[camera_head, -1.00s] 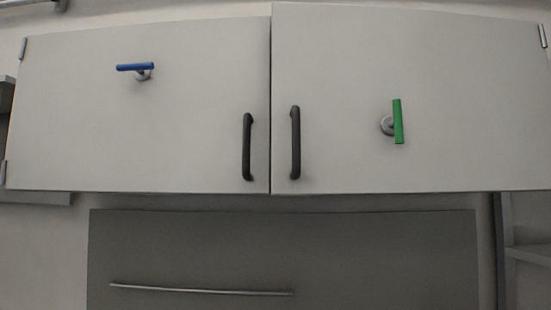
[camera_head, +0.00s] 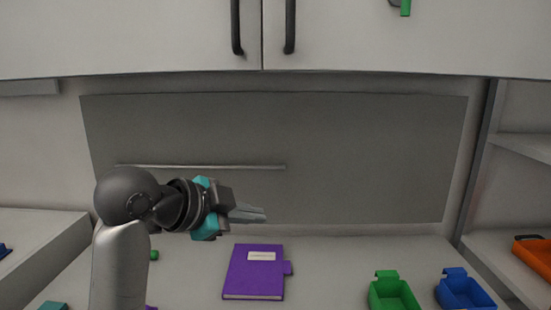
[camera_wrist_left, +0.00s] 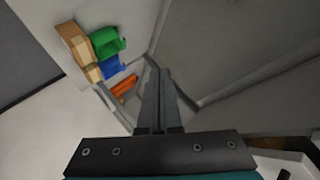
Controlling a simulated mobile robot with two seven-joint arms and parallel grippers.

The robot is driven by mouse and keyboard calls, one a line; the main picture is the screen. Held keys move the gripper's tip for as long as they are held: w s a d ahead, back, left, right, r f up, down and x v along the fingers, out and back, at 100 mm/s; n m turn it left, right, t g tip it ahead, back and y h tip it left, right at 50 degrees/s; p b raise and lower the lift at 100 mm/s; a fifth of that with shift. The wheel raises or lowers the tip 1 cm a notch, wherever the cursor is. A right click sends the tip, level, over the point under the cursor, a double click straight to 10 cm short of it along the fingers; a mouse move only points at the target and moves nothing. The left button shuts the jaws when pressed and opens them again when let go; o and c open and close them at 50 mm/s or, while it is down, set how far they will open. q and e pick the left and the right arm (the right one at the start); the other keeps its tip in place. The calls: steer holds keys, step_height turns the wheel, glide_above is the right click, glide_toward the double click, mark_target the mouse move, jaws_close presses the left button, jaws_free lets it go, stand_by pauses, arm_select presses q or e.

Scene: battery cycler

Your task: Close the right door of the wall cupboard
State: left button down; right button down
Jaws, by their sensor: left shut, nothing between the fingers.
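The right door (camera_head: 390,40) of the wall cupboard shows at the top of the head view, with its black vertical handle (camera_head: 290,25) near its left edge. It lies flush beside the left door (camera_head: 120,40), with only a thin seam between them. A green lever (camera_head: 405,8) on the right door is cut by the top edge. My left gripper (camera_head: 262,214) is below the cupboard, in front of the grey back panel, shut and empty, apart from both doors. Its shut fingers (camera_wrist_left: 160,100) also show in the left wrist view. My right gripper is not in view.
A purple book (camera_head: 254,272) lies on the counter below my left gripper. A green bin (camera_head: 392,292) and a blue bin (camera_head: 464,290) stand to the right. A shelf (camera_head: 510,240) with an orange item (camera_head: 533,252) is at far right. A metal rail (camera_head: 200,167) crosses the panel.

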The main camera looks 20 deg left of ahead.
mark_target(275, 36)
arm_select(q)
steer(key=s+a+r+m+t+h, duration=0.15)
steer(key=s+r+m+h, duration=0.35)
steer(key=r, duration=0.9)
steer(key=s+a+r+m+t+h, duration=0.15)
steer(key=s+r+m, duration=0.35)
steer(key=r, duration=0.9)
steer(key=shift+m+y, duration=0.45)
steer(key=shift+m, duration=0.25)
steer(key=shift+w+a+r+p+x, duration=0.1)
steer(key=shift+w+a+p+x, duration=0.35)
steer(key=shift+x, duration=1.95)
steer(key=shift+w+a+r+p+x, duration=0.15)
steer(key=shift+a+p+x, duration=0.35)
steer(key=shift+x, duration=1.9)
steer(key=shift+w+a+r+p+x, duration=0.1)
steer(key=shift+w+a+p+x, duration=0.4)
steer(key=shift+x, duration=1.9)
steer(key=shift+s+d, duration=0.15)
steer(key=shift+d, duration=0.05)
